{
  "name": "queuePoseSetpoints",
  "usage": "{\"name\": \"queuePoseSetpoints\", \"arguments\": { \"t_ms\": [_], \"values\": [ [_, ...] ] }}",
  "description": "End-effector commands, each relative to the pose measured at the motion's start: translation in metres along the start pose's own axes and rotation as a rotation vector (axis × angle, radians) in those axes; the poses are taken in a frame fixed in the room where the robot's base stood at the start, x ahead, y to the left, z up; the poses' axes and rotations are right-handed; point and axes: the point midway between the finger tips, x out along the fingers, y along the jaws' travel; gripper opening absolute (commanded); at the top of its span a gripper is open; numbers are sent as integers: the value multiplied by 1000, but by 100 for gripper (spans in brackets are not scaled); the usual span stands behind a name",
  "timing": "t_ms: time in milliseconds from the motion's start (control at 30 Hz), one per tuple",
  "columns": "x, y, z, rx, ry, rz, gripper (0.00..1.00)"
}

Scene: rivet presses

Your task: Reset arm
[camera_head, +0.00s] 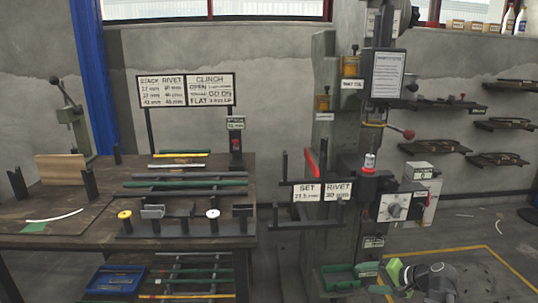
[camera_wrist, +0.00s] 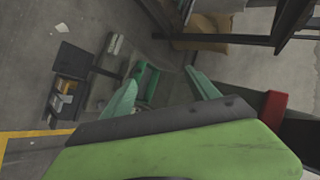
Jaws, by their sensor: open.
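My arm is folded low at the bottom right of the head view, in front of the rivet press (camera_head: 325,150). My gripper shows in the wrist view (camera_wrist: 162,80) with its two teal fingers spread apart and nothing held between them. The fingers point down toward the floor area. A green bin-like object (camera_wrist: 147,82) lies beyond the fingertips, apart from them as far as I can tell. A green tray (camera_head: 342,278) sits at the foot of the press in the head view, left of my arm.
A dark workbench (camera_head: 80,238) with bars and gauges stands at the left, a blue bin (camera_head: 115,279) under it. A sign board (camera_head: 186,90) rises behind it. A control box (camera_head: 394,207) is on the press.

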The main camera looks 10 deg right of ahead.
Motion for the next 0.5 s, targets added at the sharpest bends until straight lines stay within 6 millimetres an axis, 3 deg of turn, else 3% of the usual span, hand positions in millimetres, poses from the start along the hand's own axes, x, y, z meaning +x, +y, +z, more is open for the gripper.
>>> {"name": "queuePoseSetpoints", "arguments": {
  "t_ms": [33, 100, 200, 300, 500],
  "values": [
    [34, -10, 36, -77, -94, 79, 69],
    [68, -15, 80, -184, -206, 200, 69],
    [100, -18, 133, -329, -330, 357, 69],
    [116, -19, 172, -455, -415, 488, 69],
    [131, -23, 226, -668, -514, 696, 69]
  ]
}}
